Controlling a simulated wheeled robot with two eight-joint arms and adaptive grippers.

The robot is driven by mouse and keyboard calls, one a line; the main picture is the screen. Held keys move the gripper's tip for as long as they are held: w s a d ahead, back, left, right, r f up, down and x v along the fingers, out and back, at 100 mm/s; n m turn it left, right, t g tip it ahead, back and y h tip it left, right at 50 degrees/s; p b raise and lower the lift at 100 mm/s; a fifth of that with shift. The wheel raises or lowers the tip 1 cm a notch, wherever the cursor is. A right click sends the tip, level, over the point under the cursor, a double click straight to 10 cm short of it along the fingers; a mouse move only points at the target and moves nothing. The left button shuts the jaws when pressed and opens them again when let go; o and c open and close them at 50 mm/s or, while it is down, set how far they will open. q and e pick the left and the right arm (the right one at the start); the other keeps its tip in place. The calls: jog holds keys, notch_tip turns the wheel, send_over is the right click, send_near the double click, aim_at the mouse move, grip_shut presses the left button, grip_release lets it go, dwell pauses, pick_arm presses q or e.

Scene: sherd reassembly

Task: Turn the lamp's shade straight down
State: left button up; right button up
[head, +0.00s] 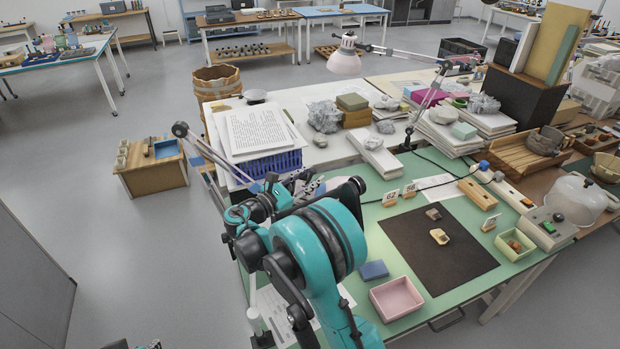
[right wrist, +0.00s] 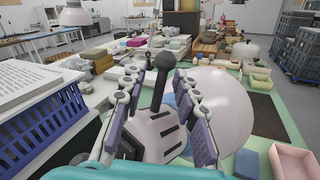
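A pale lamp shade (right wrist: 222,108) fills the middle right of the right wrist view, tilted sideways with its wide part toward the right. Its vented cap (right wrist: 155,130) and a dark stalk (right wrist: 160,88) stand between the spread fingers of my right gripper (right wrist: 160,82). The fingers look open around the cap; contact is unclear. In the head view my right gripper (head: 312,185) is over the green table's far left corner, and my arm hides most of this lamp. A jointed lamp arm (head: 205,150) shows left of it. My left gripper does not show clearly.
A second lamp (head: 345,60) hangs over the white table behind. A blue crate (head: 272,166) with papers (head: 255,131) stands close to my right gripper. The green table holds a dark mat (head: 438,250), a pink tray (head: 397,298) and a blue block (head: 374,270).

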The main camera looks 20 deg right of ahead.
aim_at(331, 186)
grip_shut()
jog(key=shift+d, duration=0.15)
jog(key=shift+s+d+f+m+y+p, duration=0.25)
jog(key=shift+s+d+m+y+p, duration=0.2)
jog(key=shift+d+y, duration=0.2)
jog(key=d+f+m+y, duration=0.1)
jog(key=s+d+f+y+p, duration=0.1)
jog(key=d+m+y, duration=0.1)
jog(key=shift+s+d+f+m+g+p, duration=0.3)
jog(key=shift+f+m+p, duration=0.05)
jog(key=shift+f, duration=0.05)
jog(key=f+y, duration=0.1)
jog(key=d+f+m+y, duration=0.1)
jog(key=f, duration=0.1)
jog(key=s+d+f+m+y, duration=0.1)
jog(key=f+y, duration=0.1)
jog(key=shift+s+d, duration=0.1)
jog(key=shift+d, duration=0.15)
jog(key=shift+d+f+m+t+y+b, duration=0.15)
jog(key=shift+f+m+t+y+b, duration=0.5)
jog(key=shift+f+y, duration=0.65)
jog(key=shift+f+h, duration=0.25)
